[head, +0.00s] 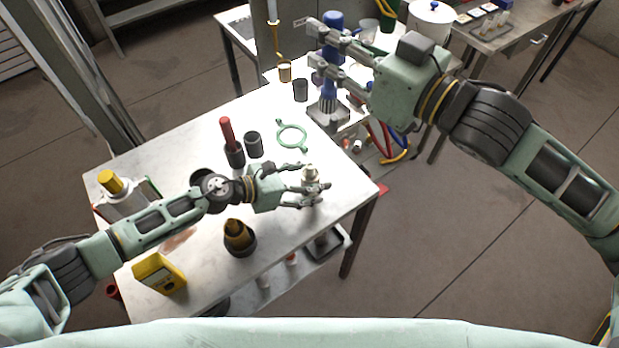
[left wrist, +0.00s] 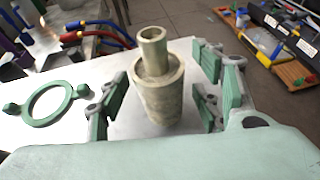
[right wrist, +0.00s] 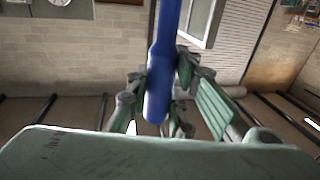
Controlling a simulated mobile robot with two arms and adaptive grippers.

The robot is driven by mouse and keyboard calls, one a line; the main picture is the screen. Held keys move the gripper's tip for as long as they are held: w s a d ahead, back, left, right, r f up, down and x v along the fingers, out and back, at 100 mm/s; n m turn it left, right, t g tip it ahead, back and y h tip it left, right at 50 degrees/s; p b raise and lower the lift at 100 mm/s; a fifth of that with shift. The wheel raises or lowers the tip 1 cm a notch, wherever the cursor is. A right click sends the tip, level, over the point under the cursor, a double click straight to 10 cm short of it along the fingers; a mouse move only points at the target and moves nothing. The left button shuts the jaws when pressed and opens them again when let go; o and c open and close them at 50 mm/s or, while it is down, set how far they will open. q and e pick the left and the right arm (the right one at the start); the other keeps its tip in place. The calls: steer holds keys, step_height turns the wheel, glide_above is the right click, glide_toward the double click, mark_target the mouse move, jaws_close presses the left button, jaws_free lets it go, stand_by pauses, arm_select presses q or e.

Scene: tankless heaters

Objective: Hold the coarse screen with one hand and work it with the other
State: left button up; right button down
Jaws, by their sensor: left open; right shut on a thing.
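The coarse screen appears to be the pale, stepped cylinder (head: 311,174) standing upright near the table's right edge. It is large in the left wrist view (left wrist: 160,85), with a narrower neck on top. My left gripper (head: 316,178) is open, with its fingers on either side of the cylinder; gaps show between them and it. My right gripper (head: 316,45) is shut on a blue-handled brush (head: 331,82) at the table's far corner. The handle is upright between the fingers in the right wrist view (right wrist: 160,85). The brush's grey lower end is over a grey block (head: 340,116); I cannot tell whether they touch.
A green ring (head: 292,126) lies flat mid-table. A red-handled tool (head: 228,133) stands in a dark cup beside another dark cup (head: 254,146). Red and blue hoses (head: 385,140) hang right.

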arm_select(q)
steer(key=c, duration=1.4)
steer(key=shift+o, duration=0.2)
